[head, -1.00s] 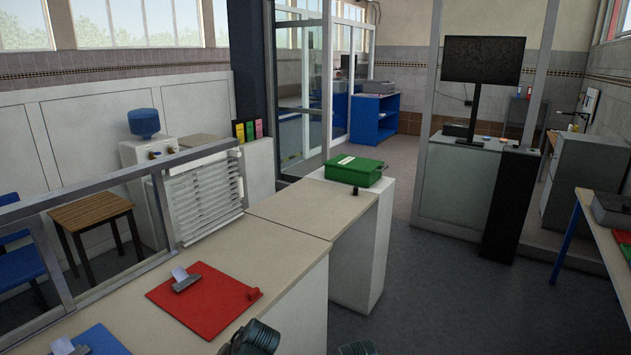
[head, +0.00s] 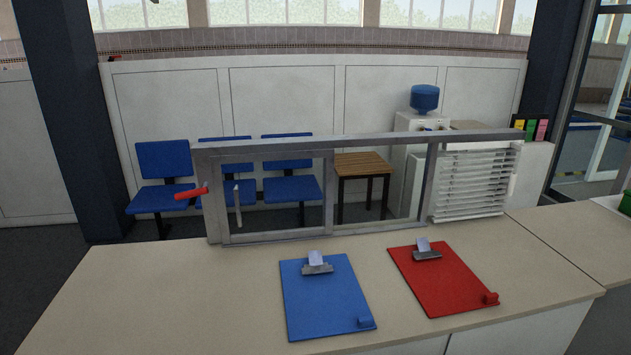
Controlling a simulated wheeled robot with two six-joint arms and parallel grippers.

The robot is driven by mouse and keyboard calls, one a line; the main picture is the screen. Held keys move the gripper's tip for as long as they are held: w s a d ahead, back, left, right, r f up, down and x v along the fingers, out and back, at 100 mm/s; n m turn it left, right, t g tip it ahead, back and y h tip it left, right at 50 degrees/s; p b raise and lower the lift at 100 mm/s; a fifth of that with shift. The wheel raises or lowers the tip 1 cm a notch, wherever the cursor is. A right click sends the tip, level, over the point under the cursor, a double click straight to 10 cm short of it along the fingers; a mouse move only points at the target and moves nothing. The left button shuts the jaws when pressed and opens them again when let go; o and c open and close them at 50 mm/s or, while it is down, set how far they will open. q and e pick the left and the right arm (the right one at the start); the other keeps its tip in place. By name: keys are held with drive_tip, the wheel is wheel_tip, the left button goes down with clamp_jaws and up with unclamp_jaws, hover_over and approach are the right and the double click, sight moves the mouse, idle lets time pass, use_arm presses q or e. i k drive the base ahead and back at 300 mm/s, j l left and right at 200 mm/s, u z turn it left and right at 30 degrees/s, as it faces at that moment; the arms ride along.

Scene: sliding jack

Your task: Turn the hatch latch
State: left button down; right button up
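The hatch is a grey metal-framed window (head: 263,149) standing along the back of the counter. A red latch handle (head: 191,192) sticks out from the left post of its frame, nearly level with a slight tilt. A pale upright handle (head: 237,206) sits on the left pane, just right of the latch. The pane appears to fill the left part of the frame. Neither of my grippers is in the head view, so their distance from the latch cannot be seen.
A blue clipboard (head: 322,299) and a red clipboard (head: 443,281) lie on the beige counter (head: 180,290). The counter in front of the latch is clear. Slatted white blinds (head: 472,186) stand at the right end. Blue chairs (head: 163,164) and a wooden stool (head: 362,165) are behind the hatch.

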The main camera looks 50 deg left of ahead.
sight(204, 191)
drive_tip(key=u, duration=2.55)
drive_tip(key=i+j, duration=0.1)
drive_tip(key=j, duration=0.3)
drive_tip(key=i+j, duration=0.15)
drive_tip(key=j, duration=0.3)
drive_tip(key=i+j, duration=0.1)
drive_tip(key=j, duration=0.3)
drive_tip(key=i+j, duration=0.1)
drive_tip(key=j, duration=0.3)
drive_tip(key=z, duration=1.5)
